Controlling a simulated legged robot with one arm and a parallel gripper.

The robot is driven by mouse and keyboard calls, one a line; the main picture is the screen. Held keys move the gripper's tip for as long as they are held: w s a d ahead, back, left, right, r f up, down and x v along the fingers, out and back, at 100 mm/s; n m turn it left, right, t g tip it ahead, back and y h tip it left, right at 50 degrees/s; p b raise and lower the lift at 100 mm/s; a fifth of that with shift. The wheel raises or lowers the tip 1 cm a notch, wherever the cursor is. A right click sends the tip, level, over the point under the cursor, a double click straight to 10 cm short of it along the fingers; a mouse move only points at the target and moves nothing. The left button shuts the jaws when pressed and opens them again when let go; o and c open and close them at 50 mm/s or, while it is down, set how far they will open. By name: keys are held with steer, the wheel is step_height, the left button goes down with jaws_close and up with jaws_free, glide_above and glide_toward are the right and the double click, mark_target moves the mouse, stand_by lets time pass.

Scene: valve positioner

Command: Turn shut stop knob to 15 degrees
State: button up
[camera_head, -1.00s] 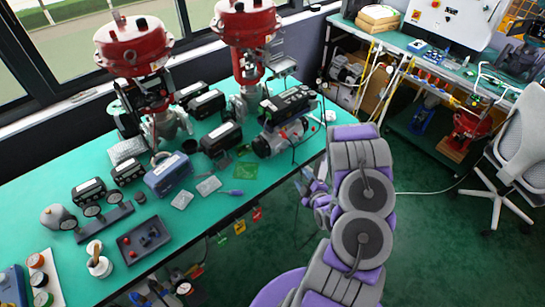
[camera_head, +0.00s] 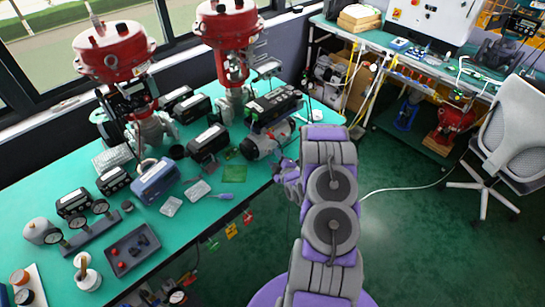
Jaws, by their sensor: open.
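No stop knob can be made out for certain at this size. A grey actuator (camera_head: 262,146) with a black box (camera_head: 274,106) on top lies at the right end of the green table (camera_head: 205,236). My gripper (camera_head: 287,176), purple and grey, is just off the table's right edge, below and right of the actuator in the picture. It appears apart from the actuator and empty. My arm hides part of it, and its fingertips are small. The gripper is open.
Two red-topped valves (camera_head: 113,50) (camera_head: 225,22) stand at the back. Several black boxes (camera_head: 208,142), a blue box (camera_head: 155,181) and a dark tray (camera_head: 133,264) crowd the table.

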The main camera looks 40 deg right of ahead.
mark_target(270, 152)
steer(key=shift+x, duration=1.5)
steer(key=shift+c, duration=0.5)
jaws_close()
